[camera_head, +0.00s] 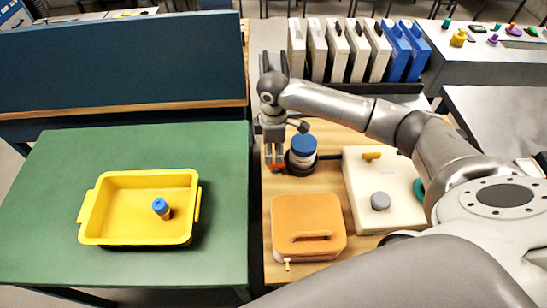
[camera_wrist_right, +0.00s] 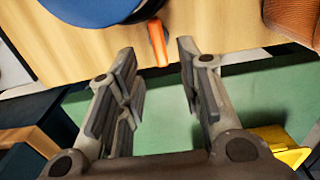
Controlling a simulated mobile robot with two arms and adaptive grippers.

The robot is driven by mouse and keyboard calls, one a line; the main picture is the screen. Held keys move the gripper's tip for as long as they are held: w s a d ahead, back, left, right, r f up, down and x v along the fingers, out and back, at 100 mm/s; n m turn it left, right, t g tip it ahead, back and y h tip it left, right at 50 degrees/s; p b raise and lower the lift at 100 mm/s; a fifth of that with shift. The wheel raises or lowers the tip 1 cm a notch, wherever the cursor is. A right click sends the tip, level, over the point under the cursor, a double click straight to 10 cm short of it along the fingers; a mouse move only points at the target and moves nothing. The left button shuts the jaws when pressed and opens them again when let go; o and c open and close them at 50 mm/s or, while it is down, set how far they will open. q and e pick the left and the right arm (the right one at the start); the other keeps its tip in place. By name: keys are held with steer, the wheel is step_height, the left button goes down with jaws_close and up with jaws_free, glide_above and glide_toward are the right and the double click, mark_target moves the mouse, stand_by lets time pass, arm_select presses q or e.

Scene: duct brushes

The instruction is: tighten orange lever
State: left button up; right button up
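The orange lever (camera_wrist_right: 157,43) shows in the right wrist view as a short bar pointing toward my gripper, at the dark edge of a blue-lidded jar. In the head view only a small orange-red patch (camera_head: 276,166) shows at my fingers. The jar (camera_head: 303,154) stands in a dark holder on the wooden table. My right gripper (camera_head: 273,158) is at the left of the jar; in the wrist view its two fingers (camera_wrist_right: 157,72) are apart. The lever's end lies in line with the gap, near the fingertips; contact cannot be told. My left gripper is out of view.
An orange box with a handle (camera_head: 308,222) and a cream box with a grey knob (camera_head: 362,210) stand near the jar. A yellow tray (camera_head: 100,205) with a blue-capped bottle (camera_head: 161,208) sits on the green table (camera_head: 50,160). Binders (camera_head: 338,50) stand behind.

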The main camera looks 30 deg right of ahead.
mark_target(274, 162)
step_height(274, 162, up, 7)
steer(key=shift+r, duration=0.2)
stand_by(0.6)
